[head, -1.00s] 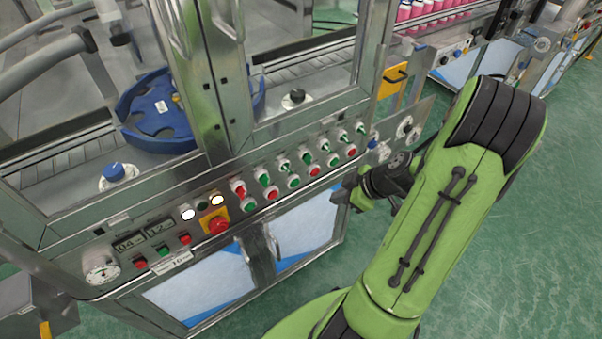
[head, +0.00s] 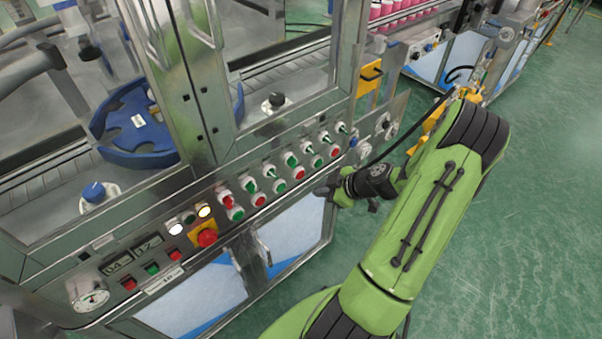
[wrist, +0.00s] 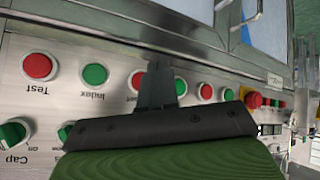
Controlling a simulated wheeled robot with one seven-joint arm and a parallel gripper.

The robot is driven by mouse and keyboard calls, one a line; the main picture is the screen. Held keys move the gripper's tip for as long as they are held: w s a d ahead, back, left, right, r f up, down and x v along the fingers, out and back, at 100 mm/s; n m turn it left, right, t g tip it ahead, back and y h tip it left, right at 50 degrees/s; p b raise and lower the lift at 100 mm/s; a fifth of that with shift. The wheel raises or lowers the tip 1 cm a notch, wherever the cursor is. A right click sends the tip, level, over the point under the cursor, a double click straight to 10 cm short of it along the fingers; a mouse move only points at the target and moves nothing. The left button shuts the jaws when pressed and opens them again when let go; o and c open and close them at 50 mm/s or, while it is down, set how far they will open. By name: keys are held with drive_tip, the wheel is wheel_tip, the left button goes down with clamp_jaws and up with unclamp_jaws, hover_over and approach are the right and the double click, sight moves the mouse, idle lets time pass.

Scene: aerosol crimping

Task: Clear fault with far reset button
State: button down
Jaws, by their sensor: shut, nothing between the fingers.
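The control panel (head: 120,262) runs along the machine's front, with a row of red and green push buttons under green and red switches. In the wrist view the panel is upside down, with a red Test button (wrist: 37,66), a green Index button (wrist: 94,75) and a red button (wrist: 137,82) whose label is partly hidden. I cannot read which button is the far reset. My gripper (head: 324,191) is shut and empty, in front of the panel's right half. In the wrist view its fingers (wrist: 160,85) overlap the space beside that red button; contact cannot be told.
A red emergency stop (head: 207,237) on a yellow plate sits left of the button row. Lit white lamps (head: 204,211) are above it. Cabinet door handles (head: 263,248) stick out below. Glass guards with steel handles rise above the panel. Green floor (head: 545,220) is clear at right.

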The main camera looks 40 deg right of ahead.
sight(300, 175)
drive_tip(key=w, duration=0.4)
drive_tip(key=shift+w+b, duration=0.1)
drive_tip(key=shift+b, duration=0.35)
idle(1.6)
drive_tip(key=shift+w, duration=0.3)
drive_tip(key=shift+w+b, duration=0.35)
drive_tip(key=shift+w, duration=0.05)
idle(0.4)
drive_tip(key=shift+s, duration=0.1)
drive_tip(key=shift+s+b, duration=0.45)
drive_tip(key=shift+s, duration=0.3)
